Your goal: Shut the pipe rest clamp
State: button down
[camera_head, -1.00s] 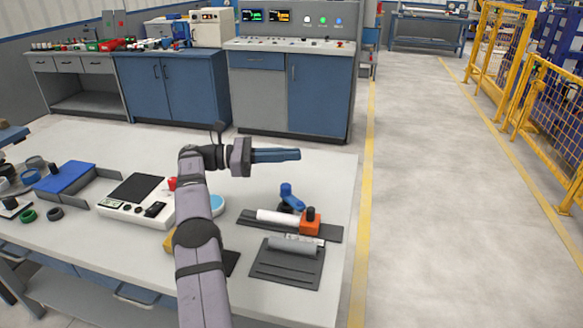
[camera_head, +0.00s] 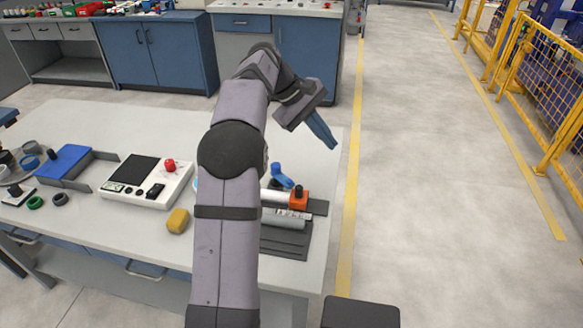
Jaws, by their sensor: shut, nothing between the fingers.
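The pipe rest has a dark flat base (camera_head: 318,207) near the table's right edge. A white pipe (camera_head: 278,196) lies on it, its left part hidden behind my arm. An orange block (camera_head: 299,201) with a dark knob sits at the pipe's right end. A blue angled piece (camera_head: 281,176), perhaps the clamp arm, stands raised just behind the pipe; I cannot tell its exact position. My gripper (camera_head: 332,144) is shut and empty, its blue fingers pointing down and right. It is in the air, behind and right of the blue piece, and apart from it.
A grey pipe (camera_head: 288,219) lies on a dark grooved plate (camera_head: 290,246) in front of the rest. Left of my arm are a white device (camera_head: 125,193) with a red button, a yellow object (camera_head: 178,221) and a blue tray (camera_head: 64,160). The table (camera_head: 150,125) is clear behind these.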

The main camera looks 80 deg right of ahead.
aim_at(282, 175)
jog(key=w+d+f+m+t, duration=0.1)
jog(key=w+f+m+t, duration=0.1)
jog(key=m, duration=0.6)
jog(key=w+d+f+m+t+h, duration=0.1)
jog(key=w+d+f+m+t, duration=0.1)
jog(key=w+f+m, duration=0.2)
jog(key=w+m, duration=0.3)
jog(key=m, duration=0.1)
jog(key=shift+w+d+m+t+h, duration=0.15)
jog(key=shift+d+m+t+h, duration=0.15)
jog(key=shift+m, duration=0.1)
jog(key=shift+f, duration=0.1)
jog(key=p+x, duration=0.1)
jog(key=x, duration=0.9)
jog(key=shift+p, duration=0.4)
jog(key=shift+w+a+r+p, duration=0.2)
jog(key=shift+w+a+p, duration=0.1)
jog(key=shift+w+a, duration=0.7)
jog(key=shift+w+a+f, duration=0.1)
jog(key=shift+w+a, duration=0.15)
jog(key=shift+a, duration=0.4)
